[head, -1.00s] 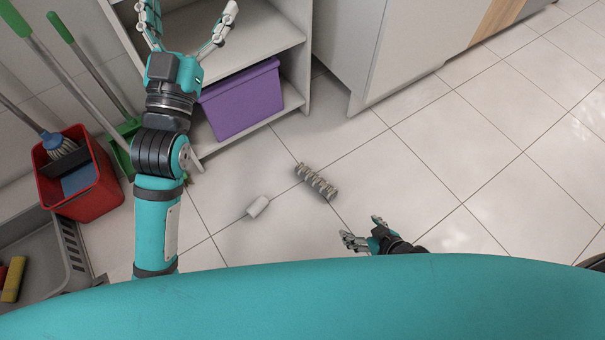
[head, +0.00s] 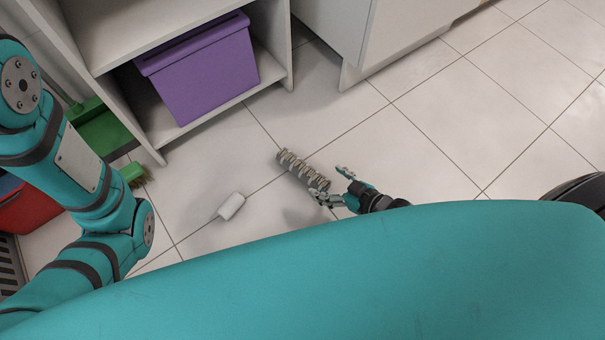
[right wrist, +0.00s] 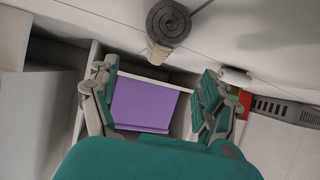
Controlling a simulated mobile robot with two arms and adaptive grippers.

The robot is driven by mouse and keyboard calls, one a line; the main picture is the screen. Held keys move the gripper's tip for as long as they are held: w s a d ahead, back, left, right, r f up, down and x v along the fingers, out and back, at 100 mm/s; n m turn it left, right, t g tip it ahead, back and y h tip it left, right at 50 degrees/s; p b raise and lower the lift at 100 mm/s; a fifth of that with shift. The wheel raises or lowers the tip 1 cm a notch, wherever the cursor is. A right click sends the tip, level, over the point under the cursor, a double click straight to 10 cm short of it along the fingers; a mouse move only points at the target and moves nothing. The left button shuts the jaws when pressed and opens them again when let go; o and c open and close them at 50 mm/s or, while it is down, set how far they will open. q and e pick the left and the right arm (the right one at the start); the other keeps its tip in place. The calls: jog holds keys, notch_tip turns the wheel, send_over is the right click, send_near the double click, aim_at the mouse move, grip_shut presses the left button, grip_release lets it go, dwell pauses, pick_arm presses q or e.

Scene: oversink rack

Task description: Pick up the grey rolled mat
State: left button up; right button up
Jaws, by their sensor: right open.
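The grey rolled mat (head: 298,168) lies on the tiled floor in the head view, slanting from upper left to lower right. In the right wrist view, its spiral end (right wrist: 168,22) shows at the top, beyond the fingers. My right gripper (head: 329,182) is open with its fingers near the mat's lower right end. Its fingers also show spread apart and empty in the right wrist view (right wrist: 157,76). I cannot tell whether a finger touches the mat. My left arm is at the left of the head view, with its gripper out of sight.
A small white cylinder (head: 231,206) lies on the floor left of the mat. A white shelf unit (head: 160,146) holding a purple bin (head: 205,78) stands behind. A green brush (head: 133,173) and red bucket (head: 30,208) are at left.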

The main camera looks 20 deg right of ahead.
aim_at(312, 175)
jog(key=b+x, duration=0.2)
jog(key=x, duration=0.3)
jog(key=shift+b, duration=0.4)
jog(key=b+x, duration=0.4)
jog(key=shift+s+d+f+b, duration=0.1)
jog(key=shift+f+b, duration=0.2)
jog(key=shift+f, duration=0.05)
jog(key=shift+w+a+f+b, duration=0.1)
jog(key=shift+w+a+b, duration=0.25)
jog(key=shift+w, duration=0.15)
jog(key=c, duration=1.4)
